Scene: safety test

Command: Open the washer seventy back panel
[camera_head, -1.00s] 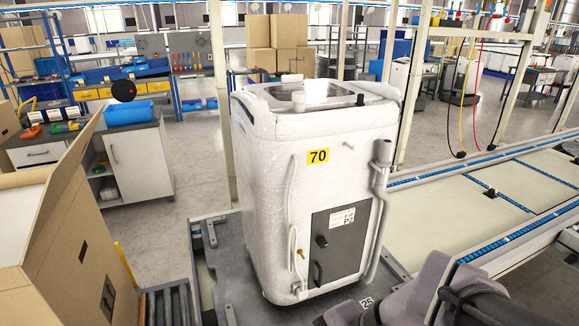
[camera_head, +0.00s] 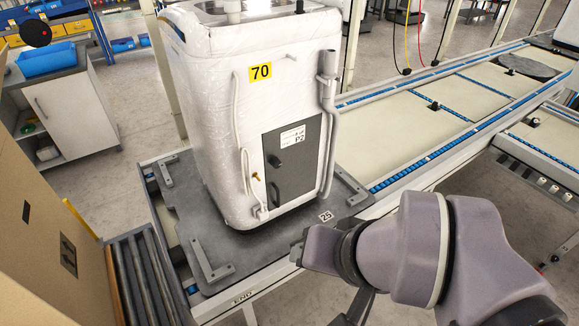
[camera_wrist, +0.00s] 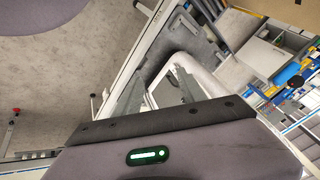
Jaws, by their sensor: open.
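The white, plastic-wrapped washer (camera_head: 203,130) with a yellow 70 label stands upright on a grey pallet plate (camera_head: 185,230) in the head view. Its dark grey back panel (camera_head: 305,175) is low on the facing side and looks shut. The panel has a dark knob (camera_head: 274,161), a dark handle (camera_head: 275,193) and a white label. My arm is at the lower right of the head view, apart from the panel. In the wrist view my gripper (camera_wrist: 158,88) has its two fingers spread, with nothing seen held. The panel cannot be made out there.
A grey pipe (camera_head: 330,130) runs down beside the panel, and a thin white hose (camera_head: 239,130) is on its left. The conveyor (camera_head: 400,135) stretches to the right. A cardboard box (camera_head: 40,240) and rollers (camera_head: 150,275) are at lower left.

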